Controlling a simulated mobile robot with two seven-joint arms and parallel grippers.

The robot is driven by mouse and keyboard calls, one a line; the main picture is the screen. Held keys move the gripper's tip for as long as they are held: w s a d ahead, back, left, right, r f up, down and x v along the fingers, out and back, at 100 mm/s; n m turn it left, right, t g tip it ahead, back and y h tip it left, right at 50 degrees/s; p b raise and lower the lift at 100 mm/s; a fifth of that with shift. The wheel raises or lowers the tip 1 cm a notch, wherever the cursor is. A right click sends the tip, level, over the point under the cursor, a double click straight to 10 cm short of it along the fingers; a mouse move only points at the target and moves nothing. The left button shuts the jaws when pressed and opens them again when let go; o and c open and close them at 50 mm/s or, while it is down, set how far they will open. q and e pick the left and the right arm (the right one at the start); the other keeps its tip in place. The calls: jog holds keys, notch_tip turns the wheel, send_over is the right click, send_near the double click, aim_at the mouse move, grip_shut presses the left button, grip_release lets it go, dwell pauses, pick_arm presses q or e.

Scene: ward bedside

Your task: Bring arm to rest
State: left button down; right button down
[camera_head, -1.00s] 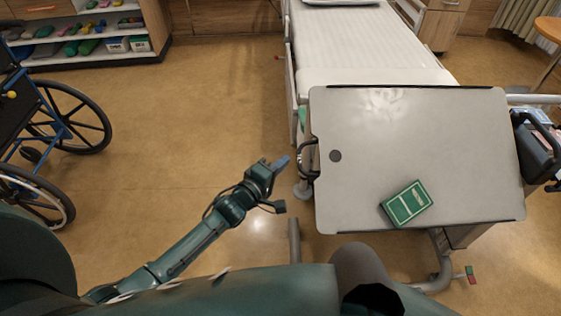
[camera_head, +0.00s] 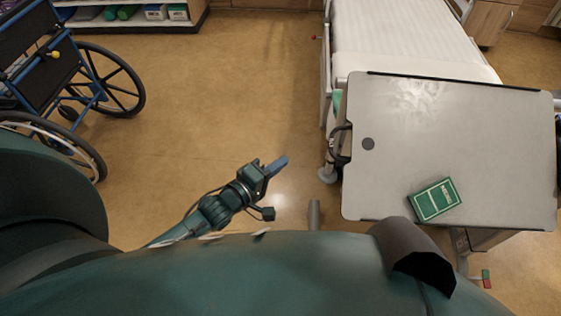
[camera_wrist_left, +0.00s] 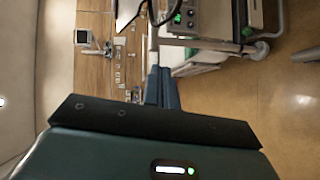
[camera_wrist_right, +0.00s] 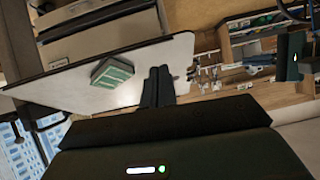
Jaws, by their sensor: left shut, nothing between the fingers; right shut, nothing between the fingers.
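My left gripper (camera_head: 277,165) is shut and empty over the open floor, left of the overbed table (camera_head: 450,120) and apart from it. Its closed fingers also show in the left wrist view (camera_wrist_left: 161,88). My right gripper (camera_wrist_right: 157,85) shows in the right wrist view, shut and empty, with the tabletop behind its fingers. In the head view it is not visible. A green box with white print (camera_head: 435,200) lies on the near part of the tabletop. It also shows in the right wrist view (camera_wrist_right: 112,72), left of my right fingers.
A bed (camera_head: 400,40) stands behind the table. A wheelchair (camera_head: 35,65) is at the left, and a shelf unit (camera_head: 130,25) with coloured items is at the far left. The floor (camera_head: 220,100) between wheelchair and bed is clear.

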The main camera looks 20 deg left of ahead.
pick_arm(q)
jog(key=s+d+m+g+y+p, duration=0.2)
jog(key=s+m+g+p, duration=0.1)
jog(key=s+m, duration=1.2)
jog(key=shift+d+f+g+y, duration=0.25)
jog(key=shift+d+g+y, duration=0.15)
jog(key=shift+g, duration=0.5)
